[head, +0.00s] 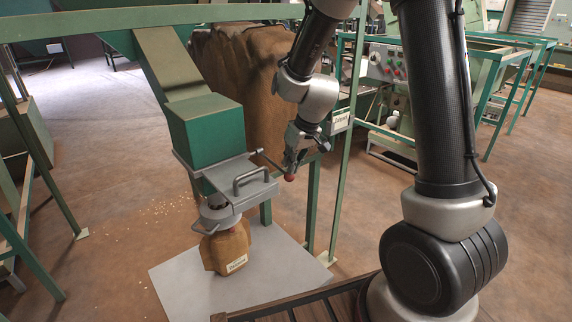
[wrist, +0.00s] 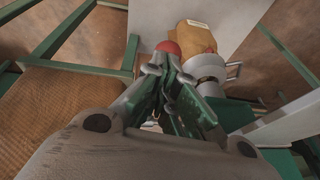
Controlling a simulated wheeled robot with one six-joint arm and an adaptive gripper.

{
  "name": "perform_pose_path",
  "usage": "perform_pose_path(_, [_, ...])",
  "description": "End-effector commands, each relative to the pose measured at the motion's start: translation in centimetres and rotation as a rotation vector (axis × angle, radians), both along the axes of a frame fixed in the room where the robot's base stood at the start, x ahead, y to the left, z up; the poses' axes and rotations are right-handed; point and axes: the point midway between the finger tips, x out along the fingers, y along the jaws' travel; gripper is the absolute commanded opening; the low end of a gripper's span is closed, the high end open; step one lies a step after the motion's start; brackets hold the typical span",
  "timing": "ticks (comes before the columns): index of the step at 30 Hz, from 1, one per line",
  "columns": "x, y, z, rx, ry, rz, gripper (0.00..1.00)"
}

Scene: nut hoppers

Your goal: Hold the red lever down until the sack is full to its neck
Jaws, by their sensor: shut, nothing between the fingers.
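The red lever's knob (head: 289,177) is at the end of a thin rod from the green hopper outlet (head: 205,130). My gripper (head: 294,166) is shut and empty, its fingertips just above or touching the knob; I cannot tell which. In the wrist view the red knob (wrist: 168,47) shows just beyond the shut fingertips (wrist: 163,62). A brown sack (head: 227,247) with a paper label hangs under the grey spout, its bottom at or close to a pale plate. It also shows in the wrist view (wrist: 193,36). Its fill level is hidden.
A pale plate (head: 280,275) lies under the sack. Green frame posts (head: 345,150) stand close to my arm on the right. A large brown sack (head: 255,90) stands behind the hopper. Small nuts or crumbs (head: 150,208) are scattered on the floor at left.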

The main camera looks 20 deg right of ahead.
Motion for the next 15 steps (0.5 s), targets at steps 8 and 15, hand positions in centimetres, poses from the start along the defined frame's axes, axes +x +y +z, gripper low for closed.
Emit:
perform_pose_path(8, [-3.4, -2.3, 5.0, 0.000, -0.005, -0.002, 0.00])
perform_pose_path(15, [-5.5, -3.4, 7.4, 0.000, -0.002, -0.001, 0.00])
